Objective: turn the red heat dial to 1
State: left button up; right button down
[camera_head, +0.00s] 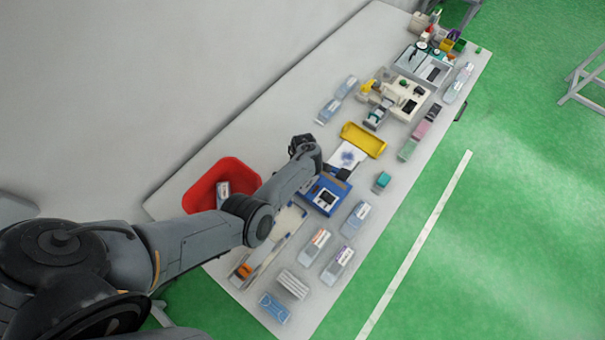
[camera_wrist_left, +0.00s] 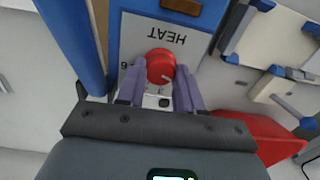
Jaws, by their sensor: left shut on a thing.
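The red heat dial (camera_wrist_left: 160,63) sits on the panel of a blue machine below upside-down HEAT lettering in the left wrist view. A small light mark shows on the dial. My left gripper (camera_wrist_left: 160,76) is shut on the dial, with a purple finger at each side. In the head view the blue machine (camera_head: 326,196) stands on the table under my left arm (camera_head: 290,178), which hides the dial. My right gripper is not in view.
A red bin (camera_head: 197,195) stands behind my left arm. A yellow tray (camera_head: 363,140) lies beyond the machine. Several small boxes, including a teal-topped one (camera_head: 382,181), lie near the table's right edge. The table's upper left part (camera_head: 290,95) is clear.

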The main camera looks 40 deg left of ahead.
pick_arm(q)
jog(key=shift+f+n, duration=0.1)
jog(key=shift+n, duration=0.4)
jog(key=o, duration=1)
jog(key=shift+o, duration=0.2)
notch_tip(320, 180, up, 11)
jog(key=p, duration=0.3)
jog(key=shift+w, duration=0.15)
jog(key=shift+a, duration=0.1)
